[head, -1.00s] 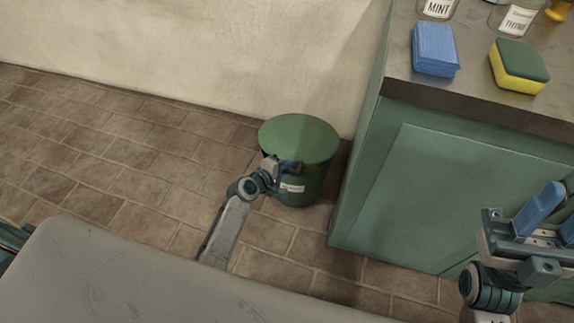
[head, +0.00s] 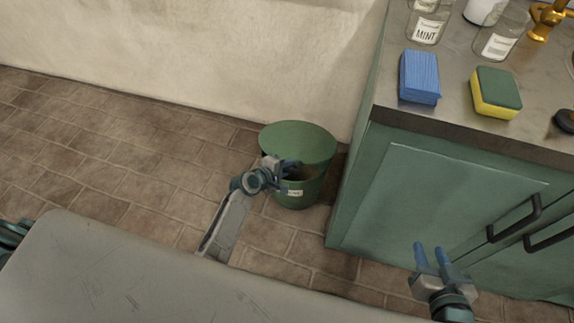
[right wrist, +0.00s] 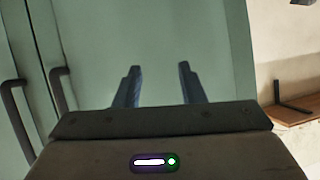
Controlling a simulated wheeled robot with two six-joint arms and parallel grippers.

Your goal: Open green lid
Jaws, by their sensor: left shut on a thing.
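The green lid (head: 298,140) of a round green bin (head: 298,198) is tilted up at its front. The bin's dark inside shows below it. The bin stands on the floor by the wall, with a white label on its front. My left gripper (head: 288,169) is at the front of the lid, shut on its edge; its fingertips are partly hard to make out. My right gripper (head: 432,252) is open and empty in front of the green cabinet, well away from the bin. Its two blue fingers (right wrist: 158,88) are apart in the right wrist view.
The green cabinet (head: 440,205) stands close to the bin's right, with dark handles (head: 515,220). Its counter holds a blue sponge stack (head: 420,77), a yellow-green sponge (head: 496,92) and glass jars (head: 500,35). The tiled floor (head: 100,155) left of the bin is clear.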

